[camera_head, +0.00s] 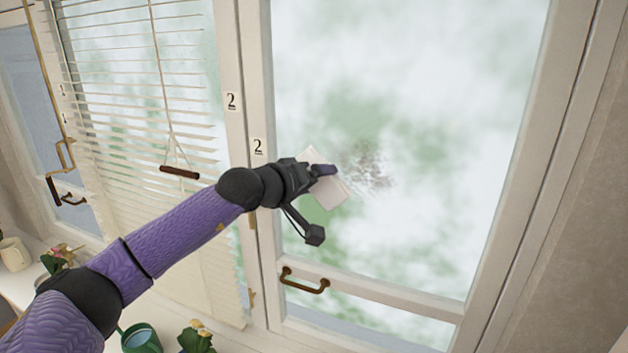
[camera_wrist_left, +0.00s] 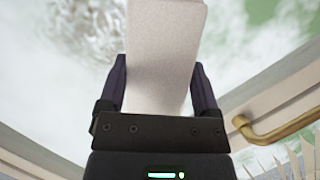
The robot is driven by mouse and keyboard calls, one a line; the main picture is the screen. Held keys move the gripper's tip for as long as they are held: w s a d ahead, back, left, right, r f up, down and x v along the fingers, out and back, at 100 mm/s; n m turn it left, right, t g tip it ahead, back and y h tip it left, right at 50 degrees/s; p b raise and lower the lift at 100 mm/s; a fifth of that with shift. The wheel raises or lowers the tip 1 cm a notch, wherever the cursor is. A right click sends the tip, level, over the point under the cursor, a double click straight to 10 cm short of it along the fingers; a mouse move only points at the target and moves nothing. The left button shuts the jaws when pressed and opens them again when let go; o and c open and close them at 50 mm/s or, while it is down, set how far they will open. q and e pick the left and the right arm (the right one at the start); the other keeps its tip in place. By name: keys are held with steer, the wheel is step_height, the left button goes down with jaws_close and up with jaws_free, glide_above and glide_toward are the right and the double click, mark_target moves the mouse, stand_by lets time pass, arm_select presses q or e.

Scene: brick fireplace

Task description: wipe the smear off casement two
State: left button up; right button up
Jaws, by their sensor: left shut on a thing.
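Casement two (camera_head: 258,147) is the right-hand window, with a "2" label on its left stile. A dark speckled smear (camera_head: 368,167) lies on its pane, left of the middle; it also shows at the top left of the left wrist view (camera_wrist_left: 85,28). My left gripper (camera_head: 322,170) is shut on a white pad (camera_head: 327,192), which fills the middle of the left wrist view (camera_wrist_left: 163,55). The pad is in front of the pane just left of the smear and overlaps its edge in the head view. I cannot tell if it touches the glass. My right gripper is out of view.
A brass handle (camera_head: 305,281) sits on the casement's lower rail. A blind (camera_head: 135,110) with a hanging cord and wooden toggle (camera_head: 180,172) covers the window to the left. A cream mug (camera_head: 14,253), potted flowers (camera_head: 196,338) and a green can (camera_head: 139,339) stand on the sill below.

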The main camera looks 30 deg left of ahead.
arm_select(q)
steer(key=shift+w, duration=0.4)
steer(key=shift+d, duration=0.1)
